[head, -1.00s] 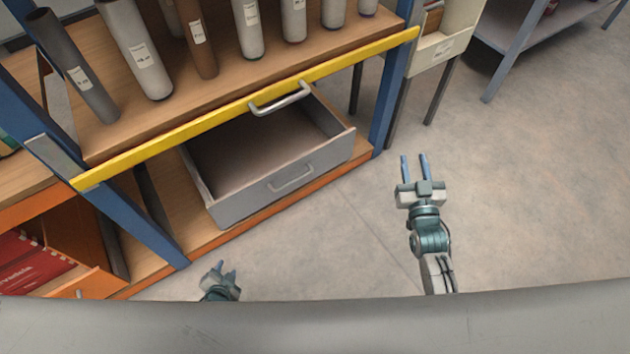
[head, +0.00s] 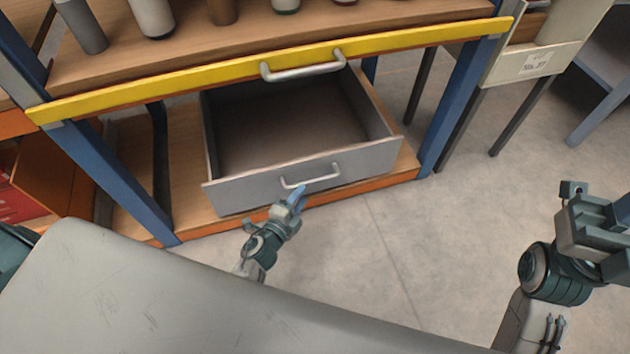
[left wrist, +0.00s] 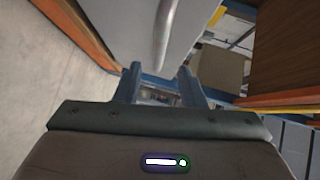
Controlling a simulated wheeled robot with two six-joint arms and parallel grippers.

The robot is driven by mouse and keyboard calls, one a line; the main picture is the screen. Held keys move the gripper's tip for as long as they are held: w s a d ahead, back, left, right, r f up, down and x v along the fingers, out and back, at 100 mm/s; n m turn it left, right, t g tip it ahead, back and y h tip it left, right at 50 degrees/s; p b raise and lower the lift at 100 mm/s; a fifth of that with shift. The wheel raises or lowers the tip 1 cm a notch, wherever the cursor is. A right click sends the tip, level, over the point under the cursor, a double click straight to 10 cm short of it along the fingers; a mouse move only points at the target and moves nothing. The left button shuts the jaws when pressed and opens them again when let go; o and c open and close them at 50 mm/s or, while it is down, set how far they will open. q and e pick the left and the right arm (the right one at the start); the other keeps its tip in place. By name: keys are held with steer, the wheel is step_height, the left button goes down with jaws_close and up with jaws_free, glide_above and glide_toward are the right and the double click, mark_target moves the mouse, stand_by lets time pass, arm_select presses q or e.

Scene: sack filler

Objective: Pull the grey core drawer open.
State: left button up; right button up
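The grey drawer (head: 250,190) stands pulled out under the yellow-edged shelf, and its inside looks empty. Its pale bar handle (head: 310,180) is on the middle of the front panel. My left gripper (head: 298,197) is right by the handle in the head view, its fingertips overlapping the lower left end. In the left wrist view my left gripper (left wrist: 161,85) has its fingers apart with nothing between them; the handle (left wrist: 166,35) runs just beyond them along the grey front. My right gripper (head: 600,225) is at the right edge, away from the drawer, its fingers partly cut off.
A yellow rail (head: 200,80) with its own larger handle (head: 303,68) runs above the drawer. Blue posts (head: 115,180) flank it. Tubes (head: 152,15) stand on the shelf above. A cream bin (head: 535,65) is at the right. The floor (head: 400,240) in front is clear.

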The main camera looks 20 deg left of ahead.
mark_target(312, 180)
arm_select(q)
steer(key=b+x, duration=0.1)
steer(key=x, duration=0.6)
steer(key=shift+w+f, duration=0.15)
steer(key=shift+w, duration=0.2)
steer(key=shift+c, duration=0.5)
jaws_close()
